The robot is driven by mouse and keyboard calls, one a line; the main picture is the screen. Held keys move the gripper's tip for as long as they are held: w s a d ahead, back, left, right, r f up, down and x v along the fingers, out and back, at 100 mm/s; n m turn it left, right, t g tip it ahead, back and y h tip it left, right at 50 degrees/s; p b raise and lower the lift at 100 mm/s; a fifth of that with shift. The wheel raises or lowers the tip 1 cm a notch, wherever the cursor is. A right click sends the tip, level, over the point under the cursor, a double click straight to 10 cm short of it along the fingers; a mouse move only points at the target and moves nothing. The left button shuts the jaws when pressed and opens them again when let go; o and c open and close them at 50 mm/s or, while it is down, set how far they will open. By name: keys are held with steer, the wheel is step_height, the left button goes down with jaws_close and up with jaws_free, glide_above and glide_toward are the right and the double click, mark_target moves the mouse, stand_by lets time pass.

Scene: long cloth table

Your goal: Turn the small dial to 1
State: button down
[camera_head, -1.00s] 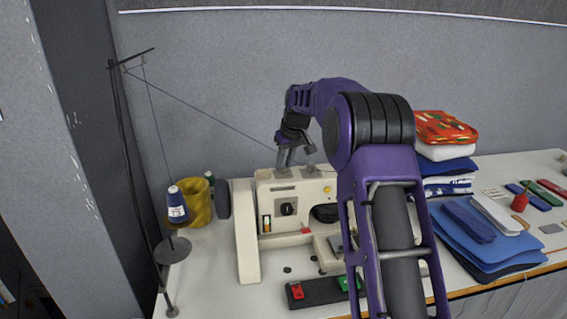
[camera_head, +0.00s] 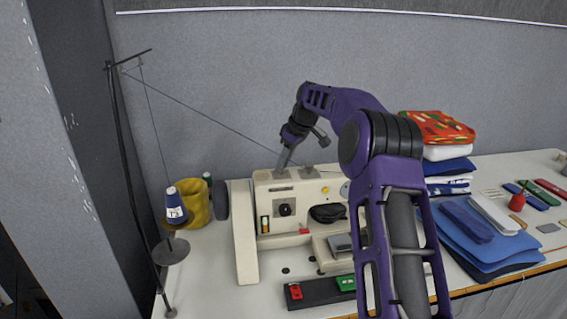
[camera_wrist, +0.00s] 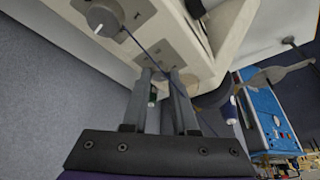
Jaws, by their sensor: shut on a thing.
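The cream sewing machine (camera_head: 246,225) stands on the table. Two grey dial plates lie on its top. My gripper (camera_head: 282,167) points down onto the left plate (camera_head: 282,188) in the head view. In the wrist view its fingers (camera_wrist: 161,73) reach a plate with faint marks (camera_wrist: 188,82) and are shut on the small dial there. The fingers mostly hide that dial, and I cannot read its setting. A larger grey dial (camera_wrist: 105,17) with a white pointer line sits on the other plate, apart from my fingers; it also shows in the head view (camera_head: 308,170).
A thread stand with a blue spool (camera_head: 176,207) and a yellow cup (camera_head: 195,203) are left of the machine. Folded cloths (camera_head: 480,240) lie to the right. A dark tray (camera_head: 318,295) with red and green items lies in front.

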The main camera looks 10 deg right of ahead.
steer(key=c, duration=0.7)
jaws_free()
steer(key=v, duration=1.7)
steer(key=shift+r, duration=0.25)
steer(key=shift+a, duration=0.1)
